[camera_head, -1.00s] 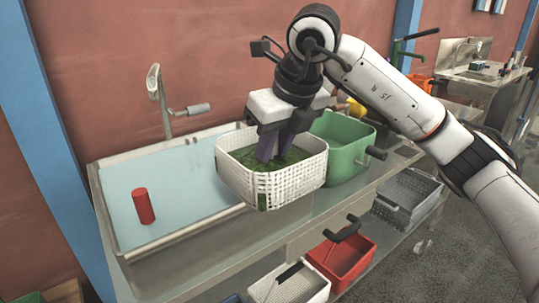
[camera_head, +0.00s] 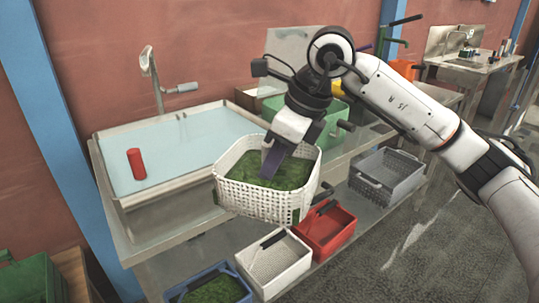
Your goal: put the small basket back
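A white perforated basket (camera_head: 249,198) filled with green leafy material hangs in the air in front of the sink's right end, slightly tilted. My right gripper (camera_head: 272,164) points down into it, its dark fingers within the green filling. The basket stays with the gripper, so it appears shut on the basket; the exact grip is hidden by the filling. My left gripper is not in view.
The sink (camera_head: 190,146) holds water and a red cylinder (camera_head: 136,164). A green bin (camera_head: 334,118) stands on the counter behind my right gripper. On the lower shelf are a blue crate (camera_head: 236,271), a white crate (camera_head: 297,272), a red crate (camera_head: 337,240) and a grey basket (camera_head: 399,184).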

